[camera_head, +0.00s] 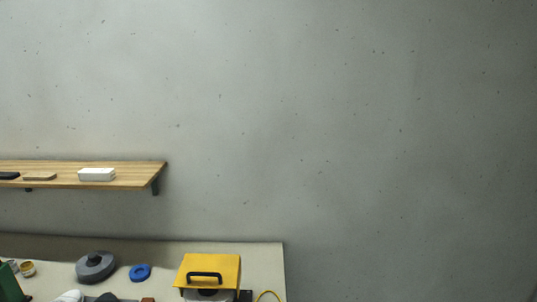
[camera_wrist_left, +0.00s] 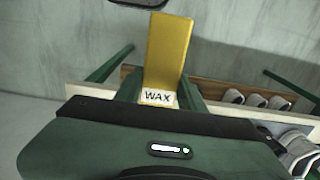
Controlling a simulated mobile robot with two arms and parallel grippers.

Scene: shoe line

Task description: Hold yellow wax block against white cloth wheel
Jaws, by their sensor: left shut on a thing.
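The yellow wax block (camera_wrist_left: 167,50) stands out long and narrow in the left wrist view, with a white label reading WAX at its lower end. My left gripper (camera_wrist_left: 160,93) is shut on the block at the labelled end. In the left wrist view the block touches nothing else that I can make out. The white cloth wheel cannot be clearly picked out in either view. My right gripper is not in view.
The head view shows a bench corner with a yellow hood (camera_head: 220,264) with a black handle, a grey round thing (camera_head: 95,268) and a blue ring (camera_head: 140,272). A wooden shelf (camera_head: 125,183) hangs above. Several shoes (camera_wrist_left: 256,100) line a rack in the wrist view.

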